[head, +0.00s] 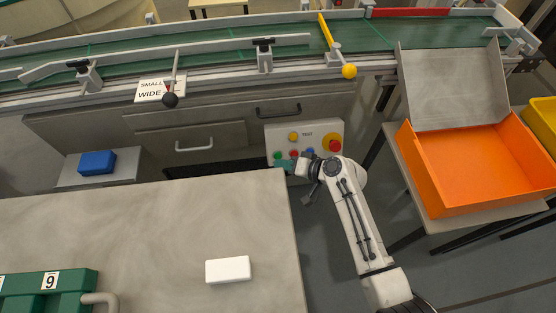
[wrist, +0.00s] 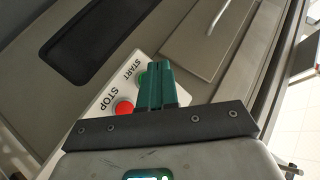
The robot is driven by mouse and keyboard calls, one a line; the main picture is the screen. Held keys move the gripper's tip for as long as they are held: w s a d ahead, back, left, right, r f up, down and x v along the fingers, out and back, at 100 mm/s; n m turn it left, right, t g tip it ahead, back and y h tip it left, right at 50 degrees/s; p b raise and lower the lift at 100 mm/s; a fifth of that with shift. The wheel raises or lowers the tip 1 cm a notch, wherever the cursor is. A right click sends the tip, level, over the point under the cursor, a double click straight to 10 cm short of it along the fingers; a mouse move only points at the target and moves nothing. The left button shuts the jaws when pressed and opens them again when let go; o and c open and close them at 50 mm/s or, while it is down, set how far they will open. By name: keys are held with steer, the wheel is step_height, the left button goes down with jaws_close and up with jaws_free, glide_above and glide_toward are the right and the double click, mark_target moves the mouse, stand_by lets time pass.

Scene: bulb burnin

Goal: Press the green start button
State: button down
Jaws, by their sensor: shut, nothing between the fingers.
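The control panel (head: 318,128) is a pale box marked TEST below the conveyor. The green start button (head: 277,155) is at its lower left. In the wrist view a sliver of the green start button (wrist: 142,78) shows beside the word START, mostly hidden by my fingers. My gripper (head: 284,164) is at the panel's lower left; its green fingers (wrist: 158,68) are shut and empty. The fingertips overlap the button's right side in the wrist view. I cannot tell whether they touch it.
A red stop button (wrist: 124,108) sits close beside the fingers. The panel also has a yellow button (head: 293,137) and a large red knob (head: 334,146). A grey table (head: 200,225) with a white block (head: 228,269) lies left of my arm; an orange bin (head: 480,165) stands right.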

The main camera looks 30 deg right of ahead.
steer(key=shift+w+d+f+b, duration=0.2)
steer(key=shift+w+f+b, duration=0.1)
steer(key=shift+w, duration=0.2)
steer(key=shift+w+f, duration=0.1)
steer(key=shift+w, duration=0.05)
stand_by(1.7)
steer(key=shift+w+d+f+b, duration=0.1)
steer(key=shift+w+b, duration=0.1)
steer(key=shift+b, duration=0.1)
steer(key=shift+w+d+f+b, duration=0.1)
steer(key=shift+w+f+b, duration=0.1)
steer(key=shift+w+b, duration=0.15)
stand_by(0.6)
steer(key=shift+s+r, duration=0.1)
steer(key=shift+s+a+r+p, duration=0.2)
steer(key=shift+s+r+p, duration=0.15)
steer(key=shift+s+p, duration=0.35)
steer(key=shift+w, duration=0.1)
